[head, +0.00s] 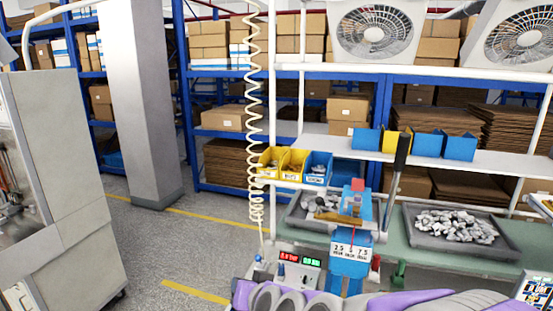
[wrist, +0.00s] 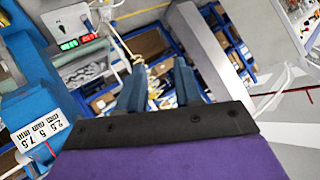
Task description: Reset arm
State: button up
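My gripper (wrist: 159,68) shows in the wrist view with its two dark blue-grey fingers apart and nothing between them. My purple and grey arm (head: 410,300) lies low along the bottom edge of the head view; the fingers cannot be made out there. A blue test machine (head: 350,268) with a "2.5 5 7.5" label and a long black-handled lever (head: 400,155) stands upright above my arm. The machine also shows tilted at the left of the wrist view (wrist: 28,103), apart from the fingers. A small box with red and green displays (head: 299,262) is beside it.
A green bench (head: 400,258) carries a grey tray (head: 505,250) of metal parts. Yellow and blue bins (head: 293,163) sit on its shelf. A coiled cord (head: 255,120) hangs at centre. A grey cabinet (head: 75,160) stands left, with open floor between.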

jog(key=s+d+f+g+h+b, duration=0.2)
jog(key=s+d+f+g+b, duration=0.1)
jog(key=s+d, duration=0.4)
jog(key=s+d+f+g+h+b, duration=0.1)
jog(key=s+d+f+g+b, duration=0.2)
jog(key=s, duration=1.1)
jog(key=s+d+f+g+h+b, duration=0.2)
jog(key=s+d+f+g, duration=0.4)
jog(key=s+d+f, duration=0.4)
jog(key=shift+s+d+f+h+b, duration=0.15)
jog(key=shift+s+d+h+b, duration=0.15)
jog(key=shift+s+b, duration=0.15)
